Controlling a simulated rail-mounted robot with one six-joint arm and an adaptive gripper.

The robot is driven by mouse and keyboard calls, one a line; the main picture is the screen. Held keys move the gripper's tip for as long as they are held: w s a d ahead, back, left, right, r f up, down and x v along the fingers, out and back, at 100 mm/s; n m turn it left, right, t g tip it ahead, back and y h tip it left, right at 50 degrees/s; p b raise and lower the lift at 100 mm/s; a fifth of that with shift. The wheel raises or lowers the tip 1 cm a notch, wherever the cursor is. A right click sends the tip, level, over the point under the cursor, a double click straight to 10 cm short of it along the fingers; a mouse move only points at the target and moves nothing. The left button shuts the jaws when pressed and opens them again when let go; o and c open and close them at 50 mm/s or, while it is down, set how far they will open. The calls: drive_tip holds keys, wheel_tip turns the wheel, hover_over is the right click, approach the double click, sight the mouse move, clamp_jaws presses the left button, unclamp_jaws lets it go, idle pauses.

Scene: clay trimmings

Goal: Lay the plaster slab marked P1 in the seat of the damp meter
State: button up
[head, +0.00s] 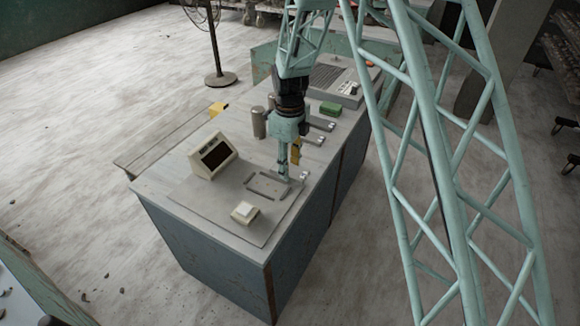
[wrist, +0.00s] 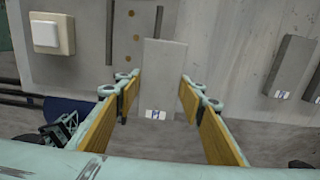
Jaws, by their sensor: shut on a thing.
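My gripper (head: 288,176) is low over the near end of the bench. In the wrist view its yellow-padded fingers (wrist: 155,100) are shut on a grey plaster slab (wrist: 163,75). The slab has a small white label on its near end, too small to read for certain. The damp meter (head: 212,156) is a beige box with a dark screen. Its seat (head: 267,186), a framed rectangle on a grey plate, lies just left of my gripper. The held slab's far end overlaps the plate in the wrist view and partly hides the seat; I cannot tell whether it touches.
A beige box with a white button (head: 244,212) sits on the plate and also shows in the wrist view (wrist: 46,35). Two more labelled grey slabs (wrist: 292,66) lie to the right. Cylinders (head: 259,122) and a green block (head: 330,108) stand farther back.

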drive_tip(key=shift+s, duration=0.1)
idle(0.3)
drive_tip(key=s, duration=0.5)
drive_tip(key=s+b, duration=0.1)
drive_tip(key=s, duration=0.5)
drive_tip(key=s+a+r, duration=0.1)
drive_tip(key=s, duration=0.5)
drive_tip(key=shift+r, duration=0.1)
drive_tip(key=shift+w, duration=0.15)
drive_tip(key=b, duration=0.2)
hover_over(267, 186)
drive_tip(key=shift+s+d+f, duration=0.15)
drive_tip(key=shift+s+f, duration=0.25)
drive_tip(key=shift+f, duration=0.3)
drive_tip(key=shift+w, duration=0.25)
drive_tip(key=shift+w+a+f, duration=0.1)
drive_tip(key=shift+a+f, duration=0.1)
drive_tip(key=shift+f, duration=1.6)
